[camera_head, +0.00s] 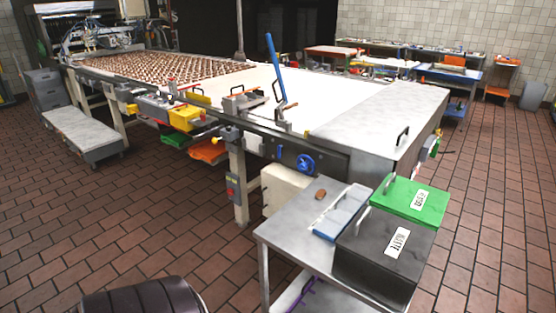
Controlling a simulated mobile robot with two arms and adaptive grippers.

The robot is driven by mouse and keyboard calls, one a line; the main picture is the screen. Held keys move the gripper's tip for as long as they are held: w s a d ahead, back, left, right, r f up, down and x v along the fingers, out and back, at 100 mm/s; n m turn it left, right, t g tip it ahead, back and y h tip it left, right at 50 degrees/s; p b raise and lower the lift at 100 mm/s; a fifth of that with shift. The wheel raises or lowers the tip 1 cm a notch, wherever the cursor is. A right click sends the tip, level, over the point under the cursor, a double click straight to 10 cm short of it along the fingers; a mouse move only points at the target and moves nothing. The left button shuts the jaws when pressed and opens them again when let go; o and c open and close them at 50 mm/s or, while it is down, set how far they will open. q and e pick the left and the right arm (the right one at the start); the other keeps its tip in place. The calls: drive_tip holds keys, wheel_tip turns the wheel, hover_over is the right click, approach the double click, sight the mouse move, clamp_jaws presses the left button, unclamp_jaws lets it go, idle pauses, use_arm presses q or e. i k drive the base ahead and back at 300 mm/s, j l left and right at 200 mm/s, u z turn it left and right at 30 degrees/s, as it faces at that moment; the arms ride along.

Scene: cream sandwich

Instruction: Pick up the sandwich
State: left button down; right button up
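A small brown sandwich (320,194) lies on the grey metal side table (283,231), near its back left edge, left of a blue-and-white tray-like item. It looks like a small rounded block, too small to make out layers. Neither of my grippers shows in the head view, and nothing is seen touching the sandwich. Many small brown pieces (160,68) lie in rows on the far part of the long conveyor; at this size I cannot tell what they are.
On the side table, a blue-and-white item (340,213), a green bin (413,200) and a dark grey bin (375,262) stand right of the sandwich. The conveyor machine (385,105) stands behind it. Tiled floor (150,215) lies open to the left.

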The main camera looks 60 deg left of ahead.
sight(321, 193)
drive_tip(key=u, duration=1.45)
drive_tip(key=j, duration=0.25)
drive_tip(key=i+j+u, duration=0.1)
drive_tip(key=j, duration=0.15)
